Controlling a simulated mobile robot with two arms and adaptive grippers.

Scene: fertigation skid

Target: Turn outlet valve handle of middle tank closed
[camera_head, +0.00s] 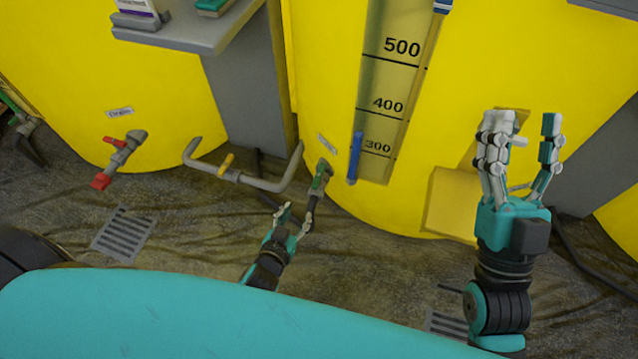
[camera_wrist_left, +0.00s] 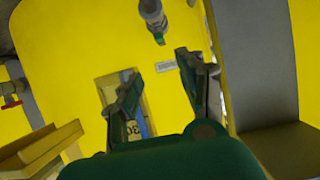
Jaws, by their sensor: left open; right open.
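The middle tank (camera_head: 330,60) is yellow, with a clear level scale. Its outlet valve is a grey fitting low on the tank's left side, with a green handle (camera_head: 320,181). In the left wrist view the grey valve is at the top centre, its green handle (camera_wrist_left: 159,39) pointing toward a small label. My left gripper (camera_head: 298,211) is open and empty, just below the handle in the head view. In the left wrist view its fingers (camera_wrist_left: 158,90) are spread, apart from the handle. My right gripper (camera_head: 525,128) is open and empty before the yellow tank, at the right.
The left tank has a red-handled valve (camera_head: 101,181). A grey pipe with a yellow part (camera_head: 227,166) runs between the tanks. A blue upright piece (camera_head: 355,157) is beside the scale. A grey shelf (camera_head: 195,33) juts out above. A yellow box (camera_head: 452,203) stands near my right gripper.

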